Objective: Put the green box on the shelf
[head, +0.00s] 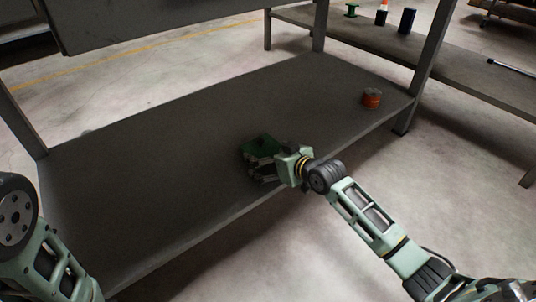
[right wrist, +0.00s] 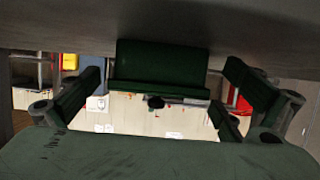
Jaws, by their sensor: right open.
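The dark green box (head: 258,145) sits on the lower board (head: 180,145) of the grey stand, near its front edge. My right gripper (head: 262,168) reaches in from the front right, low over the board and right at the box. In the right wrist view the green box (right wrist: 163,65) lies between the two spread fingers of my right gripper (right wrist: 165,95), with a gap on each side. The box appears to touch the grey surface at the top of that view. Part of my left arm shows at the left edge of the head view; its gripper is out of sight.
An orange-red can (head: 371,97) stands on the lower board at the right. The upper shelf (head: 150,20) overhangs at the top. A second bench (head: 470,75) at the right holds a dark blue cylinder (head: 407,20) and other small items. The board left of the box is clear.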

